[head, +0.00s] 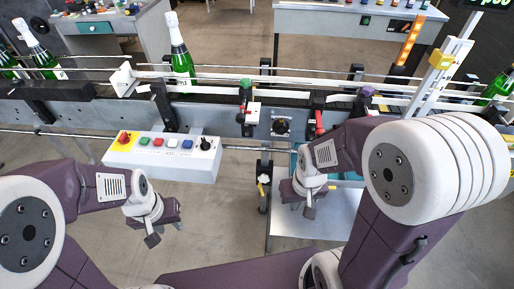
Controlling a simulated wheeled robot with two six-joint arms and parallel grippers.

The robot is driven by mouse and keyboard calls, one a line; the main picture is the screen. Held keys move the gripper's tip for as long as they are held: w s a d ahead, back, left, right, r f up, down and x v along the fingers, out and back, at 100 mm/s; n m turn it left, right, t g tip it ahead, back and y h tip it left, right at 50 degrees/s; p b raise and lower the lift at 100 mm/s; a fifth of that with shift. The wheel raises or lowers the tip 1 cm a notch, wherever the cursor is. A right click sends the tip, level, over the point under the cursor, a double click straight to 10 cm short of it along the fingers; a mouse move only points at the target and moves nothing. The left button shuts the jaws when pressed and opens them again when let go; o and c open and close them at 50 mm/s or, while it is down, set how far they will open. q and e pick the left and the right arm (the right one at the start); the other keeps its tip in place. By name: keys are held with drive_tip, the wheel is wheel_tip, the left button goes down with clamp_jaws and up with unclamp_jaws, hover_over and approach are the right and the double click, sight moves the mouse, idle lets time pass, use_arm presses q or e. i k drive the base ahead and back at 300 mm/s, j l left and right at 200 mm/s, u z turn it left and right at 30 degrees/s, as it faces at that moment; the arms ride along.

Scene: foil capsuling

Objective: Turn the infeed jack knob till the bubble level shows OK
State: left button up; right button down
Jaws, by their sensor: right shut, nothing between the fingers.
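A jack-like fitting (264,180) with a dark post, a pale round part and a yellow piece hangs below the front of the conveyor; I cannot tell for sure that it is the infeed jack. A black round knob (281,127) sits on a plate on the conveyor front. I cannot make out the bubble level or its reading. My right gripper (309,211) is shut and empty, just right of the jack-like fitting and apart from it. My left gripper (160,236) hangs over the floor below the control box, touching nothing; its finger gap is unclear.
A white control box (163,156) with several coloured buttons and a red stop knob is mounted before the conveyor (215,118). A green bottle (180,55) stands on the conveyor, with others at left and far right. A pale metal plate (318,226) lies beneath my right gripper.

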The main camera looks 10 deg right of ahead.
sight(264, 178)
drive_tip(key=k+l+z, duration=0.1)
drive_tip(key=z, duration=0.3)
drive_tip(key=k+l+z, duration=0.2)
drive_tip(key=z, duration=0.2)
drive_tip(key=k+l+z, duration=0.2)
drive_tip(key=z, duration=0.2)
drive_tip(key=k+l+z, duration=0.2)
drive_tip(key=z, duration=0.25)
drive_tip(key=k+l+z, duration=0.1)
drive_tip(key=l+z, duration=0.3)
drive_tip(key=u, duration=1.85)
